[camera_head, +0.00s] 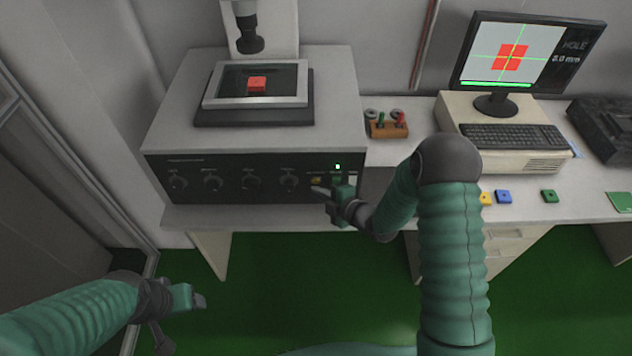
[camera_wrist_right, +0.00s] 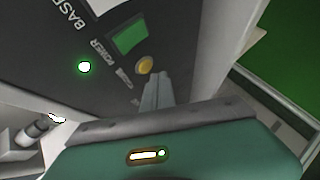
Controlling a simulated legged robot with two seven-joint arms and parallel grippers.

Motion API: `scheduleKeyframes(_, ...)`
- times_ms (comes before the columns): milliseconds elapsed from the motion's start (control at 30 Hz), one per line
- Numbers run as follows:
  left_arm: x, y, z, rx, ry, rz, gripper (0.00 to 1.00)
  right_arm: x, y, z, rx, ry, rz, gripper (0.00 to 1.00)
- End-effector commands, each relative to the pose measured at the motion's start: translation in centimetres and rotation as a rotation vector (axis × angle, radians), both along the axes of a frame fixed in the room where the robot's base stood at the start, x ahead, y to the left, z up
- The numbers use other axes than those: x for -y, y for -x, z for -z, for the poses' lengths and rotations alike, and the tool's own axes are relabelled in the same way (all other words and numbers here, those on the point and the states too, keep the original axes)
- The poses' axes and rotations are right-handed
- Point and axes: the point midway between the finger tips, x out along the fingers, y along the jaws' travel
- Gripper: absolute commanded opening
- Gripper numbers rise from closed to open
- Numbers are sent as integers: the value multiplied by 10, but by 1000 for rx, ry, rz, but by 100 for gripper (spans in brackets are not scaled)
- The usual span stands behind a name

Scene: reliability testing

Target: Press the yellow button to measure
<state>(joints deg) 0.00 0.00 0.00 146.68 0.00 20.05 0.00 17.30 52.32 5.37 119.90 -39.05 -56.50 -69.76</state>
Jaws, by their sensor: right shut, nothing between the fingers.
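The yellow button (camera_head: 316,181) is on the dark front panel of the measuring machine (camera_head: 165,125), right of a row of knobs. A red block (camera_head: 257,83) sits on the machine's stage. My left gripper (camera_head: 201,300) hangs low, away from the machine; its jaw state is unclear.
A monitor (camera_head: 508,52) shows a red shape with green crosshairs. A keyboard (camera_head: 512,136) lies before it. A wooden holder (camera_head: 388,128) stands right of the machine. Small yellow, blue (camera_head: 503,197) and green (camera_head: 549,196) blocks lie on the desk. The green floor is clear.

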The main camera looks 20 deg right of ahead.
Motion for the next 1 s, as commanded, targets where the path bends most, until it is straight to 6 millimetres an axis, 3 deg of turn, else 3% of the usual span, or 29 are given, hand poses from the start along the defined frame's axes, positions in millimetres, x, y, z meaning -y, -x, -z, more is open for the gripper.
scheduleKeyframes(167,0,0,1,0,0,0,66,-1,4,1,-1,0,0,0)
scheduleKeyframes(600,0,0,5,0,0,0,66,-13,45,0,-1,0,-1,0)
scheduleKeyframes(1000,0,0,5,0,0,0,66,-14,48,0,0,1,0,0)
